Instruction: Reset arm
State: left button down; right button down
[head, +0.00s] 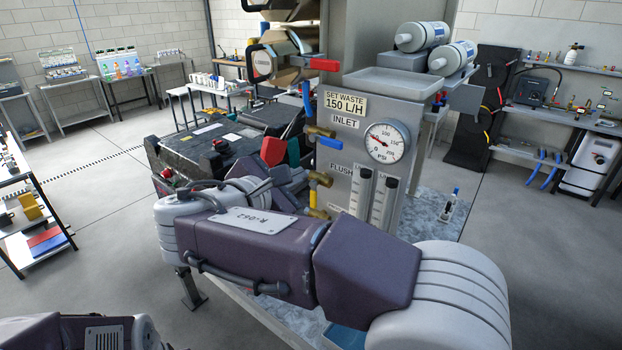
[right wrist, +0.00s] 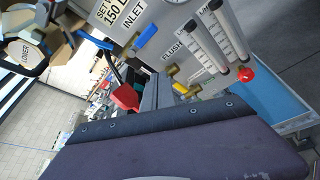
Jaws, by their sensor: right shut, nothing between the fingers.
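My right arm lies bent across the front of the head view, with its purple link marked R-062 in front of the steel membrane unit (head: 345,105). My right gripper (head: 284,184) is shut and empty, partly hidden behind the wrist, left of the yellow-handled valve (head: 320,178). No held object shows. In the right wrist view a purple arm link fills the bottom, and the unit's panel (right wrist: 165,20) is above it. Part of my left arm shows at the bottom left corner of the head view; its gripper is out of view.
White membrane cylinders (head: 422,36) lie on top. A dark case (head: 205,150) stands behind my arm. Floor at the left is open.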

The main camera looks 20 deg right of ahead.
jog(key=s+d+f+m+g+y+b, duration=0.1)
jog(key=s+d+f+m+g+b, duration=0.15)
jog(key=f, duration=0.75)
jog(key=s+d+f+m+g+y+b, duration=0.1)
jog(key=s+d+f+m+g+y, duration=0.15)
jog(key=f, duration=0.65)
jog(key=s+d+f+m+g+y+b, duration=0.1)
jog(key=s+d+f+m+g+b, duration=0.15)
jog(key=f, duration=0.75)
jog(key=s+f+m+g+y+b, duration=0.2)
jog(key=s+f+m+y, duration=0.3)
jog(key=s+f+m, duration=0.4)
notch_tip(320, 180, down, 6)
jog(key=m+b, duration=0.1)
jog(key=m, duration=0.3)
jog(key=shift+m, duration=0.35)
jog(key=shift+d+g+y, duration=0.15)
jog(key=shift+g+y, duration=0.1)
